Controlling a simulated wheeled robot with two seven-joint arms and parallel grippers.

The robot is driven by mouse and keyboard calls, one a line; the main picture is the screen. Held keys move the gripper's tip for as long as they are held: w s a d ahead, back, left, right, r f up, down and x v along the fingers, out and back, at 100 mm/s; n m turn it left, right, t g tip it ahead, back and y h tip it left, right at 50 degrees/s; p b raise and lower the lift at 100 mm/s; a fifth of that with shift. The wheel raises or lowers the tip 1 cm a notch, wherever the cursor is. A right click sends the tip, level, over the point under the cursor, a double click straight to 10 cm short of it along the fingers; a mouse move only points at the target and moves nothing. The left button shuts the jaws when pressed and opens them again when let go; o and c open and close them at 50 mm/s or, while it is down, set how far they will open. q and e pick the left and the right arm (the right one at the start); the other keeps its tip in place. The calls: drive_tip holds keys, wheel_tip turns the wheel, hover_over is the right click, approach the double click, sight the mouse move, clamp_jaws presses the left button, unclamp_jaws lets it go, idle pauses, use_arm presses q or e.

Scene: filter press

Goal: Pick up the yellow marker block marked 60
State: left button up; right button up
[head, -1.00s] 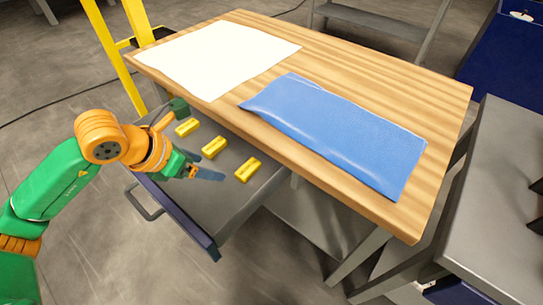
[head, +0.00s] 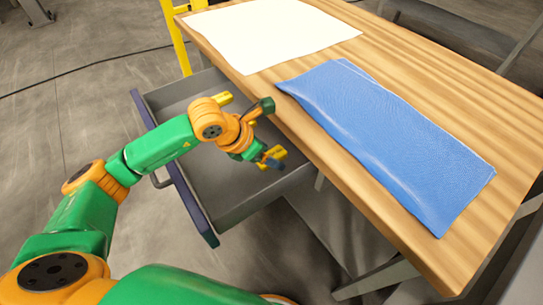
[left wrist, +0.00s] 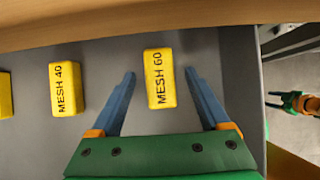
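The yellow block marked MESH 60 (left wrist: 160,78) lies in the open drawer, upright in the left wrist view. My left gripper (left wrist: 160,74) is open, with one blue finger on each side of the block and visible gaps between. In the head view the left gripper (head: 268,160) is over the drawer and partly hides the yellow block (head: 279,152) there. The MESH 40 block (left wrist: 66,88) lies to the left. My right gripper (left wrist: 277,99) shows small at the right edge of the left wrist view, its fingers apart.
The drawer (head: 245,207) is pulled out from under a wooden table (head: 405,95). The table edge runs close beside my left gripper. A white sheet (head: 265,35) and a blue mat (head: 390,140) lie on top. Another yellow block (left wrist: 5,95) is cut off at left.

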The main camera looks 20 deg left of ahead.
use_arm(q)
clamp_jaws()
